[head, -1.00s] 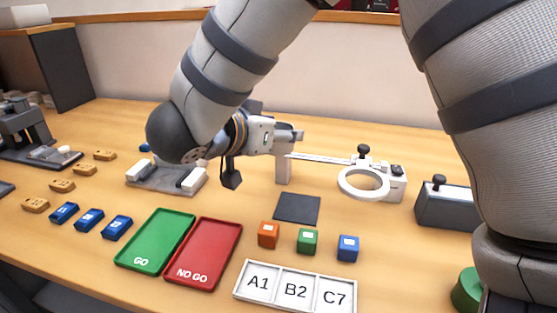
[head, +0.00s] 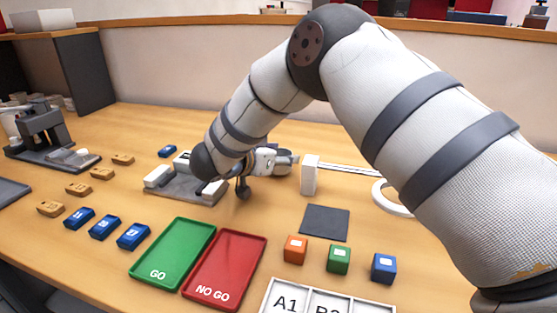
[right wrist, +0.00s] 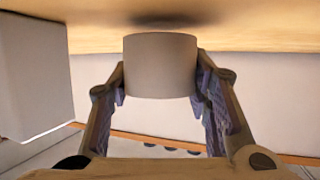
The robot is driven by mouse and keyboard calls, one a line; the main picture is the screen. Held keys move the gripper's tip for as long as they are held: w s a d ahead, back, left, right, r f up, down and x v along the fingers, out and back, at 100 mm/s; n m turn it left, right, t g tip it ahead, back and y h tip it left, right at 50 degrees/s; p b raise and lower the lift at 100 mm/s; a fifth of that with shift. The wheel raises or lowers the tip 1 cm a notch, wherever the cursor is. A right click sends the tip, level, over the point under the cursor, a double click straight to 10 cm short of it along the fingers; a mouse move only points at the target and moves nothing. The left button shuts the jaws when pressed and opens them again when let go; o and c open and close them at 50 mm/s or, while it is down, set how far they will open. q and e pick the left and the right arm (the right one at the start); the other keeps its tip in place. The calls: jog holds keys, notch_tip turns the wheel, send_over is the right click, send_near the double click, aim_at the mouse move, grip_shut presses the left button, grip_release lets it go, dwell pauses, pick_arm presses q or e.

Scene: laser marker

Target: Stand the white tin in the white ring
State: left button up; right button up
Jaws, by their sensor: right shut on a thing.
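The white tin (right wrist: 160,66) shows in the right wrist view as a plain pale cylinder between my right fingers. My right gripper (right wrist: 160,85) is shut on its sides; the tin looks slightly apart from the table, with a dark shadow beyond it. In the head view my right gripper (head: 286,160) is just left of a white post, and the tin cannot be made out there. The white ring (head: 388,198) lies to the right of the gripper, its right part hidden behind my right arm. My left gripper is not in view.
The white post (head: 309,176) stands close to my right gripper, with a scale bar (head: 348,169) running right. A grey fixture (head: 180,188) is at left. A dark mat (head: 325,222), coloured cubes, a green tray (head: 172,252) and a red tray (head: 225,270) lie nearer.

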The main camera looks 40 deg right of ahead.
jog(key=shift+f, duration=0.5)
jog(key=shift+r, duration=0.1)
jog(key=o, duration=1.2)
jog(key=shift+f, duration=0.2)
